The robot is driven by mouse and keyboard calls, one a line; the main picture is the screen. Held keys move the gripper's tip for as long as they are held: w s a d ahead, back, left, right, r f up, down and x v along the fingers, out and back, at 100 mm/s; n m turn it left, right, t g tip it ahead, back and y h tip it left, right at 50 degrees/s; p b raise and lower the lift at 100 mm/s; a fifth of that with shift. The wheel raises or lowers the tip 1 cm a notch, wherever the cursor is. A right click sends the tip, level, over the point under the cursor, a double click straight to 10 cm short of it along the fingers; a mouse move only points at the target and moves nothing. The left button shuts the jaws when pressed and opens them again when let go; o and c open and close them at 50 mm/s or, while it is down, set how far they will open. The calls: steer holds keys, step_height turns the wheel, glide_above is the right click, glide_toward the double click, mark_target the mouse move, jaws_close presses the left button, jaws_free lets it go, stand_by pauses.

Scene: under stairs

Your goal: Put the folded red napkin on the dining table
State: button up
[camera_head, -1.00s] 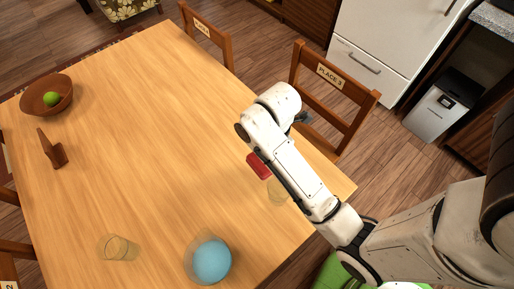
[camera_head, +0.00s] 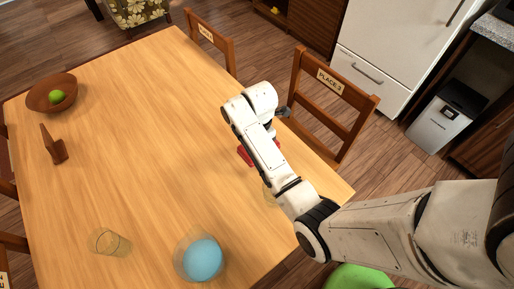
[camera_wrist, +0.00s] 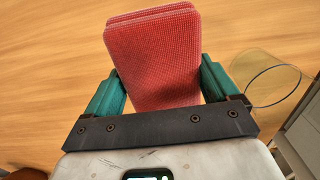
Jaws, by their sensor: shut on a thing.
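The folded red napkin (camera_wrist: 155,60) is between the two green fingers of my gripper (camera_wrist: 165,85) in the wrist view, and the gripper is shut on it. In the head view the napkin (camera_head: 245,156) shows beside my arm, over the right part of the wooden dining table (camera_head: 150,150); the arm hides part of it. In the wrist view the table top (camera_wrist: 40,60) lies behind the napkin. I cannot tell whether the napkin touches the table.
A clear glass (camera_wrist: 268,80) stands close to the right finger. On the table are another glass (camera_head: 108,242), a glass bowl with a blue thing (camera_head: 203,260), a brown bowl (camera_head: 42,100) with a green fruit and a brown holder (camera_head: 54,150). The table's middle is clear.

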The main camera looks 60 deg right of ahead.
steer(key=shift+w+d+f, duration=0.2)
steer(key=shift+w+f, duration=0.2)
steer(key=shift+f, duration=0.2)
steer(key=shift+w+d+f, duration=0.15)
steer(key=shift+w+f, duration=0.25)
steer(key=shift+f, duration=1.55)
steer(key=shift+f, duration=0.1)
steer(key=o, duration=1.3)
steer(key=shift+c, duration=0.2)
step_height(320, 180, up, 12)
steer(key=shift+r, duration=0.15)
